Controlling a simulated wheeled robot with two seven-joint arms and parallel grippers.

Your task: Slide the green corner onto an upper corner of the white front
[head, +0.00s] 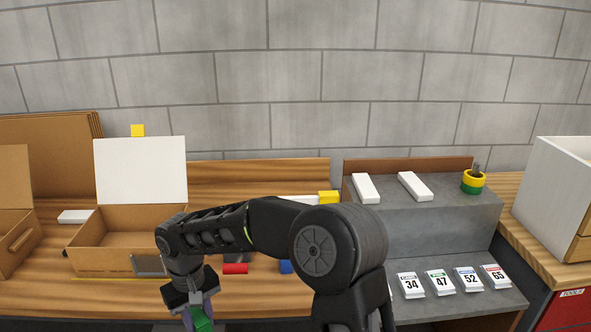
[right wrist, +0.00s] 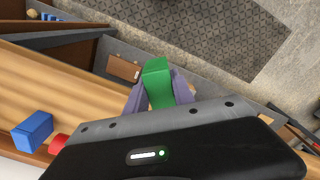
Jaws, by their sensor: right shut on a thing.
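The green corner (head: 202,319) is held low at the bottom edge of the head view. It also shows in the right wrist view (right wrist: 157,82), between the purple-grey fingertips. My right gripper (head: 191,312) is shut on it, in front of the table's front edge and well apart from the white front. The white front (head: 140,172) stands upright at the back of an open cardboard box, at the left. Its two upper corners look bare, and a yellow block (head: 137,130) shows at the middle of its top edge. My left gripper is not in view.
The cardboard box (head: 100,262) stands on the wooden table. A red cylinder (head: 235,269) and a blue block (right wrist: 33,131) lie to its right. A yellow piece (head: 328,197) sits behind my right arm. A grey stepped shelf (head: 430,235) stands at the right.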

